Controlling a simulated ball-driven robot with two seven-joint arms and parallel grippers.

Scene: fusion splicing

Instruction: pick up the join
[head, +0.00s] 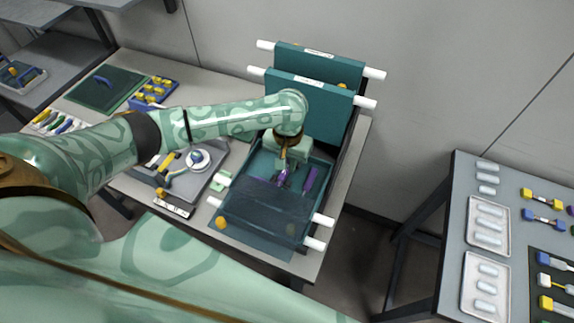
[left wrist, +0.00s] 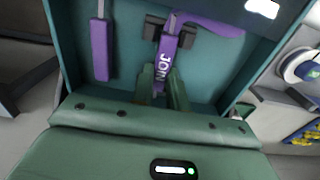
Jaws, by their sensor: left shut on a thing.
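The join is a purple piece lettered "JOI…" in white, the end of the lettering hidden by the fingers. It shows in the left wrist view (left wrist: 164,62) and, small, in the head view (head: 283,176). My left gripper (head: 281,171) reaches down into the teal tray, and in the left wrist view its fingers (left wrist: 165,92) are shut on the join. Dark blocks stand on both sides of the join; I cannot tell if it is clear of them. My right gripper is not in view.
The teal tray (head: 233,222) has white rods at its sides and another purple piece (head: 310,180) inside. Upright teal panels (head: 318,52) with white rods stand just behind. A grey tray with a white reel (head: 199,158) lies to the left. A second table is at the right.

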